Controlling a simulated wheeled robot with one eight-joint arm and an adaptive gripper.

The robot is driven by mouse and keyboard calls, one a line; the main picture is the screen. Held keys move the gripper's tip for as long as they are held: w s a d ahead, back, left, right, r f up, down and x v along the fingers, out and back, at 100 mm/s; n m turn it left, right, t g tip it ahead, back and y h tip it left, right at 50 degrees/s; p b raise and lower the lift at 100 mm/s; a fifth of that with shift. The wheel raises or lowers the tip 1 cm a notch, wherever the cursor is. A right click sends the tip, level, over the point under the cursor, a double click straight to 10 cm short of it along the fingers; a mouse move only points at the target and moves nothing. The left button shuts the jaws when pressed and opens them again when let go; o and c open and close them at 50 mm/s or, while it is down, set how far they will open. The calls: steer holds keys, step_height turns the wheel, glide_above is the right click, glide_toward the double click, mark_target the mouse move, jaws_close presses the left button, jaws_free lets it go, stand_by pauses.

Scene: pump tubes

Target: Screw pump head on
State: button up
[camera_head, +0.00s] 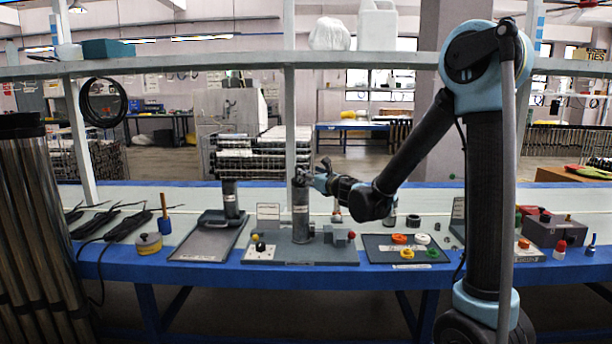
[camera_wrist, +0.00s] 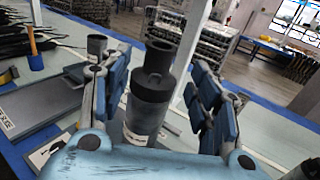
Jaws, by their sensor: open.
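An upright grey pump tube (camera_head: 300,212) with a pale label stands in a fixture board (camera_head: 285,254) on the bench. In the wrist view the tube (camera_wrist: 143,115) has a dark, stepped head (camera_wrist: 156,68) with a narrower round collar at its top. I cannot tell whether this head is screwed tight. My gripper (camera_head: 318,175) is at the tube's upper end, reaching in from the right. In the wrist view my gripper (camera_wrist: 160,78) is open, with one finger on each side of the head. A gap shows on the right; contact on the left is unclear.
A dark tray (camera_head: 205,240) with another upright tube (camera_head: 231,200) stands to the left. A dark mat (camera_head: 378,249) with coloured rings lies to the right. A clamp with a red knob (camera_head: 350,236) is beside the tube. A shelf post (camera_head: 291,120) rises behind.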

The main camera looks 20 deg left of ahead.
steer(key=shift+v, duration=1.5)
